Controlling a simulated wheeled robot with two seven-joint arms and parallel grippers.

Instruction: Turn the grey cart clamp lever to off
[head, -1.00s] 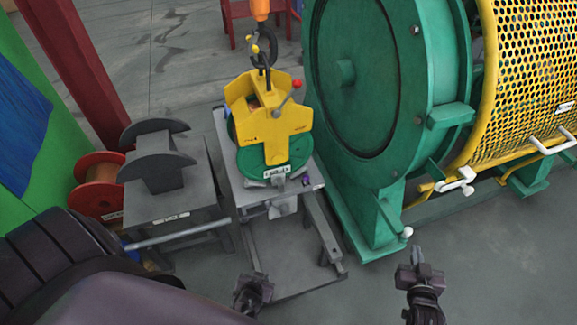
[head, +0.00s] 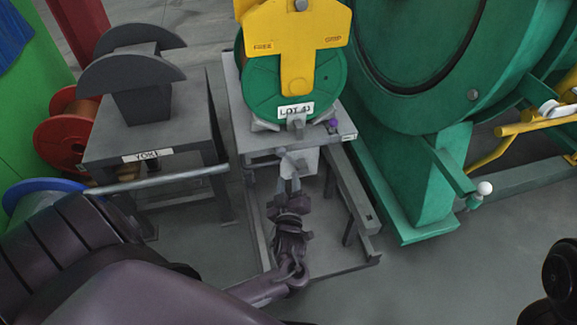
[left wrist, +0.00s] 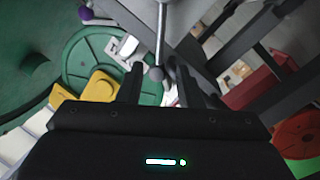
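The grey cart (head: 240,125) carries a green reel (head: 258,84) with a yellow yoke plate (head: 297,45) marked FREE and GRIP, and a LOT 41 label. The clamp lever (head: 283,154) is a thin grey rod with a ball end at the cart's front edge. In the left wrist view the lever's rod (left wrist: 161,30) comes down to its ball between my fingers. My left gripper (head: 289,183) is just below and in front of the lever, open. I cannot tell whether a finger touches the ball.
A grey stand marked YOKE (head: 190,140) stands left of the cart. Red (head: 62,140) and blue spools lie beyond and below it. The large green machine (head: 420,180) with a white-knobbed handle (head: 484,188) is close on the right. Floor is clear between them in front.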

